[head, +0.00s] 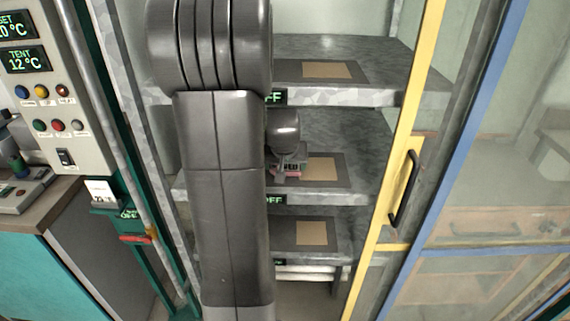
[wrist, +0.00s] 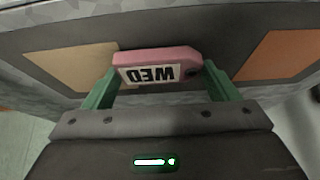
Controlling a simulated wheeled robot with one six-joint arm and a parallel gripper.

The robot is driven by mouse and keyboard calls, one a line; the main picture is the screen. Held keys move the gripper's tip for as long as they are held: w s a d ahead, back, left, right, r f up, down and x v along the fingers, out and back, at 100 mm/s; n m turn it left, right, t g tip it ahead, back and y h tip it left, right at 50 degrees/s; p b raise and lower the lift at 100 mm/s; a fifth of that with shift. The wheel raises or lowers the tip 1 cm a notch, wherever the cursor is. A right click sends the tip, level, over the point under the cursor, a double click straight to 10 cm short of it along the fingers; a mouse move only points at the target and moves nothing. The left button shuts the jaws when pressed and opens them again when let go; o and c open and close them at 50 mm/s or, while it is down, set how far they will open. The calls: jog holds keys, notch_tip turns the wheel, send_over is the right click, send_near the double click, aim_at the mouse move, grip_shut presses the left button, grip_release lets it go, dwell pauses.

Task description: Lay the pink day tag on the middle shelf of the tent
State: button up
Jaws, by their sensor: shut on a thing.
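The pink day tag (wrist: 158,58) is held between the green fingers of my gripper (wrist: 160,80) in the wrist view. Its white label reads WED, upside down in that view. In the head view the tag (head: 289,172) is small and partly covered by my gripper (head: 286,160). My gripper is over the middle shelf (head: 350,140) of the tent, at the left part of its tan pad. I cannot tell whether the tag touches the shelf. My arm hides the left part of the shelves.
The upper shelf (head: 385,75) is close above my gripper, and a lower shelf (head: 340,245) is below. The yellow door frame (head: 405,125) with a black handle (head: 404,190) stands to the right. A control panel (head: 55,90) is at the left.

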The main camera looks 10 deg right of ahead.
jog(key=shift+f, duration=0.25)
jog(key=shift+f, duration=0.15)
jog(key=o, duration=1)
jog(key=shift+c, duration=0.2)
jog(key=shift+s+r, duration=0.15)
jog(key=shift+r, duration=0.3)
jog(key=v, duration=1.1)
jog(key=shift+s+a+r, duration=0.1)
jog(key=shift+r, duration=0.05)
